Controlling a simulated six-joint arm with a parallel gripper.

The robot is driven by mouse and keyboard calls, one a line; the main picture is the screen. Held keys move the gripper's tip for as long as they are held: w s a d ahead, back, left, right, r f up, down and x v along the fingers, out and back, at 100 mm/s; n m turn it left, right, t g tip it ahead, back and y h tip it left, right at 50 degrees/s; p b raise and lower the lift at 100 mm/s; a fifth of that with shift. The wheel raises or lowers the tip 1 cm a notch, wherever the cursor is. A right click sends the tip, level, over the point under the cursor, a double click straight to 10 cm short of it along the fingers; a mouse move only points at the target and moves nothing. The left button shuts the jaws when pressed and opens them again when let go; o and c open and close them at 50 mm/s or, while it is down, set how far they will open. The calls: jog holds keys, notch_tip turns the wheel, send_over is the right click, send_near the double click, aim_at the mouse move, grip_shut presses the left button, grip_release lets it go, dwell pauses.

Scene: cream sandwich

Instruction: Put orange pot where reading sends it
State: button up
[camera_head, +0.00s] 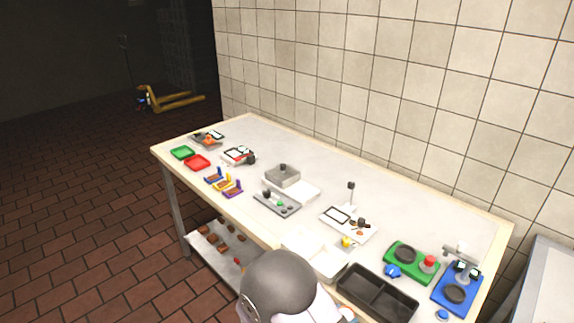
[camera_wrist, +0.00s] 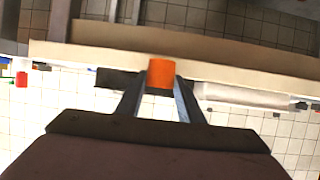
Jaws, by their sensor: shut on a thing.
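The orange pot (camera_wrist: 160,73) is between the two fingers of my gripper (camera_wrist: 160,84) in the wrist view. The fingers are shut on its sides. In the head view my own arm covers most of the gripper, and only a small orange patch shows by it at the bottom edge. A blue device (camera_head: 456,294) with a dark round plate and a small display stands at the table's right end. The display's reading is too small to tell. A green device (camera_head: 402,271) with a dark round plate and a red knob stands left of it.
A black two-compartment tray (camera_head: 377,291) and a white tray (camera_head: 327,262) lie near the front edge. A green tray (camera_head: 182,152) and a red tray (camera_head: 197,162) lie at the far left. A grey box (camera_head: 283,175) and a grey panel (camera_head: 277,203) stand mid-table. A tiled wall backs the table.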

notch_tip(320, 180, up, 13)
jog(key=d+m+g+h+p, duration=0.1)
jog(key=d+p, duration=0.2)
jog(key=p, duration=1)
jog(key=n+t+y+b, duration=0.5)
jog(key=n+y+b, duration=0.25)
jog(key=b, duration=0.25)
send_over(326, 263)
jog(key=s, duration=0.3)
jog(key=shift+s+a+f, duration=0.1)
jog(key=shift+a+f, duration=0.1)
jog(key=shift+f, duration=1.35)
jog(key=shift+a+f, duration=0.15)
jog(key=shift+f, duration=1.4)
jog(key=shift+f, duration=0.1)
jog(key=shift+f, duration=1.9)
jog(key=shift+s+f, duration=0.1)
